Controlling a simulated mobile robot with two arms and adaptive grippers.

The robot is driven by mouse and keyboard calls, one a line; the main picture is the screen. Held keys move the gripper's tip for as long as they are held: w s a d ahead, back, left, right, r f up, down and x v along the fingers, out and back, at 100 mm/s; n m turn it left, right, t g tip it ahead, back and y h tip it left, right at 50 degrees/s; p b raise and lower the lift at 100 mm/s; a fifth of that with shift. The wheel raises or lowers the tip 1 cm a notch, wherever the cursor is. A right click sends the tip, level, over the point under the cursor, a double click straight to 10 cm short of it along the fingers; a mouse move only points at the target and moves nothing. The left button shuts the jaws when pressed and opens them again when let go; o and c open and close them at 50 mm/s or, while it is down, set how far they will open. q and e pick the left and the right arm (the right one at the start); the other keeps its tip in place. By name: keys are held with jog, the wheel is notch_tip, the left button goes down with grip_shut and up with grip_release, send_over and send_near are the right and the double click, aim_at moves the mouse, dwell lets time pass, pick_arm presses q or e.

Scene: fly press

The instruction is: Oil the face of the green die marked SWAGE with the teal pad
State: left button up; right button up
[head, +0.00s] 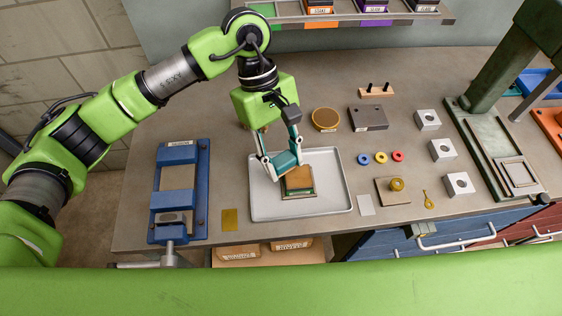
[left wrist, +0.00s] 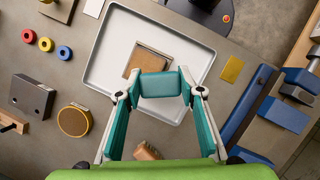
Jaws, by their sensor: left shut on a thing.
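The die (head: 299,181) lies in a shallow grey tray (head: 335,207). It has a brown top face and a green edge; its marking is too small to read. In the left wrist view the die (left wrist: 148,60) is partly hidden behind the teal pad (left wrist: 161,84). My left gripper (head: 278,166) is shut on the teal pad, which also shows in the head view (head: 285,159). The pad is at the die's back left edge in the head view. I cannot tell whether it touches the face. My right gripper is not in view.
A blue vise (head: 202,190) stands left of the tray, with a yellow plate (head: 230,219) between. Behind the tray are a round brown-topped tin (head: 325,119) and a dark block (head: 368,118). Several coloured rings and pale blocks lie right; the green press (head: 480,135) stands far right.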

pick_arm(q)
jog(key=shift+d+r, duration=0.1)
jog(key=shift+r, duration=0.45)
notch_tip(320, 180, up, 2)
jog(key=shift+r+p, duration=0.15)
jog(key=shift+p, duration=0.25)
jog(key=shift+r, duration=0.7)
jog(key=shift+a, duration=0.2)
